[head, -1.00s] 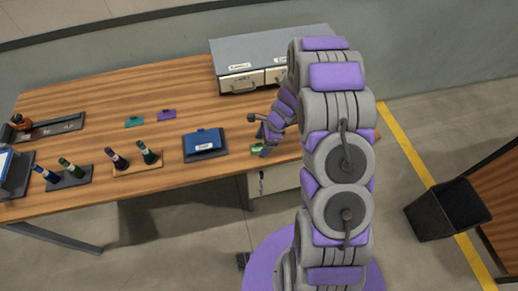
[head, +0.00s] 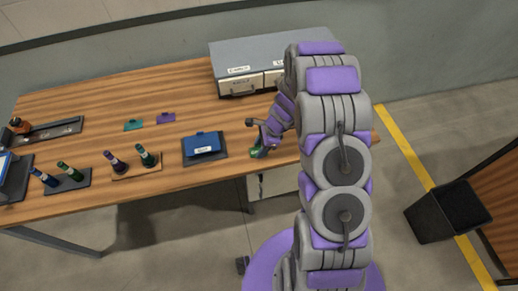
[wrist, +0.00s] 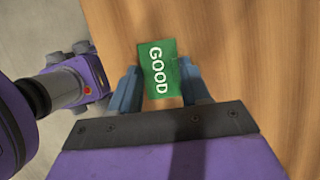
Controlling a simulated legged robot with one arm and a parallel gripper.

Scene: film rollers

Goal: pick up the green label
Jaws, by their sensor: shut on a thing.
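The green label (wrist: 157,69), printed with the word GOOD, sits between the two fingers of my gripper (wrist: 160,84) in the wrist view. The fingers are shut on its sides. In the head view my gripper (head: 260,151) is low at the front right of the wooden table, and only a small green part of the label (head: 256,153) shows beside it. My arm covers part of that area. I cannot tell whether the label is still touching the table.
A blue-topped pad (head: 204,146) lies just left of my gripper. Several stamp-like rollers (head: 148,155) stand further left. A teal tag (head: 133,125) and a purple tag (head: 166,118) lie behind them. A grey drawer cabinet (head: 240,82) stands at the back. A black bin (head: 446,211) is on the floor at right.

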